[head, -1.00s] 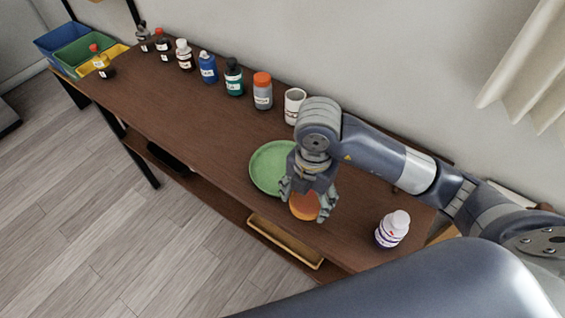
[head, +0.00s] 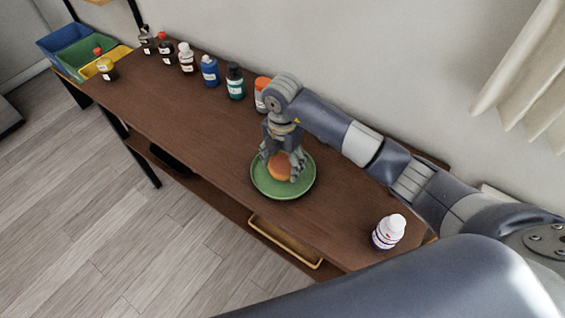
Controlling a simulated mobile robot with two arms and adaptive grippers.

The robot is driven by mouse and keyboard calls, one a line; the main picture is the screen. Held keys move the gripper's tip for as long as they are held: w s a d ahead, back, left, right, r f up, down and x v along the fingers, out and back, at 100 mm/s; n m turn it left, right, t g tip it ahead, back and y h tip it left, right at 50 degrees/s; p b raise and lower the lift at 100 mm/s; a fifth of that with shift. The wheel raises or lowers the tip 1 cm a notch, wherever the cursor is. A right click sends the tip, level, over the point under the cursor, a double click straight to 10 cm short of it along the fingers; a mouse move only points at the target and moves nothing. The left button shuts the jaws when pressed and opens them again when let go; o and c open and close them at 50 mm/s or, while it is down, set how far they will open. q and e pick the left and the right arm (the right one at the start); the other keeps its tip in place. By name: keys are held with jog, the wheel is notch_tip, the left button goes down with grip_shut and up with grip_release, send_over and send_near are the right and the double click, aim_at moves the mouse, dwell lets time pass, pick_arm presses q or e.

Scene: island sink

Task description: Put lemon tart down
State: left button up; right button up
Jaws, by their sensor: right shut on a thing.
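The lemon tart (head: 279,168) is a small round orange-brown thing, partly hidden by the fingers. My right gripper (head: 282,170) is shut on it, pointing down. They are over the green plate (head: 283,191) on the brown table. I cannot tell whether the tart touches the plate. My left gripper is not in view.
A row of bottles, among them a blue one (head: 209,71) and a dark green one (head: 235,82), lines the back of the brown table (head: 180,110). A white bottle (head: 388,232) stands near the right end. Coloured bins (head: 65,45) sit at the far left.

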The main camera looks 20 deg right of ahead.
aim_at(283, 164)
jog(key=shift+f, duration=0.8)
jog(key=shift+f, duration=0.1)
jog(key=o, duration=1.1)
jog(key=shift+r, duration=0.5)
jog(key=shift+r+b, duration=0.65)
jog(key=shift+r, duration=5)
